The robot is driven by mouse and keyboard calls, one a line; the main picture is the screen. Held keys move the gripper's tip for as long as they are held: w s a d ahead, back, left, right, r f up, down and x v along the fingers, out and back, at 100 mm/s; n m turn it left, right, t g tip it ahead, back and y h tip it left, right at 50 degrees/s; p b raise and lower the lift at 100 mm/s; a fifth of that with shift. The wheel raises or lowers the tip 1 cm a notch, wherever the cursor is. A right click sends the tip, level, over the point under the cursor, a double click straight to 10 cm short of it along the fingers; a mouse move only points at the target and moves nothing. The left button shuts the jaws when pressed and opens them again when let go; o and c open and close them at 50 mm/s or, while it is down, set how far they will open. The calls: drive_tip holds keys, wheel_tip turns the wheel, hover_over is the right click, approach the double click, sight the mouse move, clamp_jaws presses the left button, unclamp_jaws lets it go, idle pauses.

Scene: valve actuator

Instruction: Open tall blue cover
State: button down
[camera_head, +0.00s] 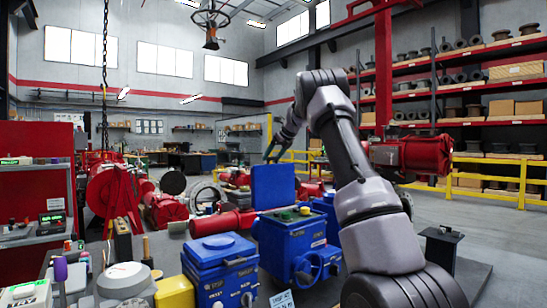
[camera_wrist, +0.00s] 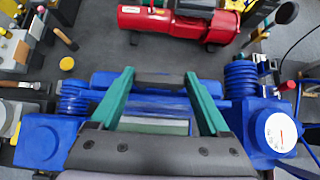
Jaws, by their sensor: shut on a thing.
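The tall blue cover (camera_head: 273,186) stands upright above the blue actuator body (camera_head: 290,245) in the head view. It looks raised, with yellow and green knobs on the body's top uncovered. My gripper (camera_head: 274,154) is at the cover's top edge, shut on it. In the wrist view my gripper's two teal fingers (camera_wrist: 160,80) reach forward with a blue panel of the cover (camera_wrist: 150,106) between them. The exact finger contact is hard to make out.
A second blue unit with a round lid (camera_head: 220,252) stands at left, lid down. A red cylinder (camera_head: 222,222) lies behind it. Tools and cans crowd the left bench.

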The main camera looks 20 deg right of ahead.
unclamp_jaws()
drive_tip(key=shift+r, duration=0.4)
drive_tip(key=shift+f, duration=0.2)
drive_tip(key=shift+s+r, duration=0.1)
drive_tip(key=v, duration=1)
drive_tip(key=shift+s+r, duration=0.2)
